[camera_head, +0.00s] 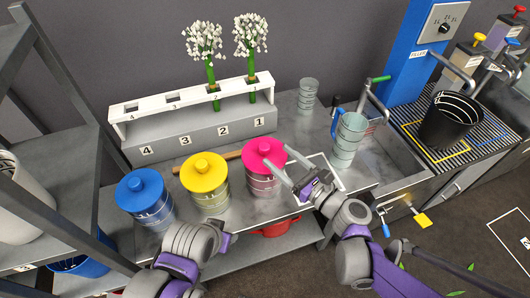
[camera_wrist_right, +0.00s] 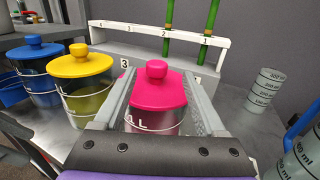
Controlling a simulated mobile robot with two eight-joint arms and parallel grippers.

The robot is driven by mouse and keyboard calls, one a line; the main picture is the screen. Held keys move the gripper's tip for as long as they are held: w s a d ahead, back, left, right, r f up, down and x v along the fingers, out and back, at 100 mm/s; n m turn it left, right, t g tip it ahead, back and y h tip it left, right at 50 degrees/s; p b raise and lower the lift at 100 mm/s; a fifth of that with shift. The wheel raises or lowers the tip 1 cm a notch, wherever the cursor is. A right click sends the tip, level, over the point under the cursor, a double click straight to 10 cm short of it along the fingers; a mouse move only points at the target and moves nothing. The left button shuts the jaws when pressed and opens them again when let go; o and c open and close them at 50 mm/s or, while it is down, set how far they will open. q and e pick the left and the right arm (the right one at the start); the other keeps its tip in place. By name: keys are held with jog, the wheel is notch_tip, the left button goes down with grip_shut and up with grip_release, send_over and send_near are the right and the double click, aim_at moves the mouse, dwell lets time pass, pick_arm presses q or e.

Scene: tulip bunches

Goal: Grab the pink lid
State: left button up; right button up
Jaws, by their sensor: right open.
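The pink lid (camera_head: 264,152), with a round knob on top, sits on a clear jar (camera_head: 262,184) at the right end of a row of three jars. It also shows in the right wrist view (camera_wrist_right: 158,92), framed between the two fingers. My right gripper (camera_head: 277,157) is open at the lid's right front edge. In the right wrist view my right gripper (camera_wrist_right: 162,84) has one finger on each side of the lid in the picture, with nothing gripped. I cannot tell whether a finger touches the lid.
A yellow-lidded jar (camera_head: 204,176) and a blue-lidded jar (camera_head: 141,192) stand left of the pink one. A white numbered rack (camera_head: 190,103) with two white flower bunches stands behind. Measuring beakers (camera_head: 348,140) and a black bucket (camera_head: 452,120) are to the right.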

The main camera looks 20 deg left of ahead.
aim_at(268, 149)
jog(key=shift+x, duration=3.1)
jog(key=shift+s+r, duration=0.1)
jog(key=shift+s, duration=0.1)
grip_shut()
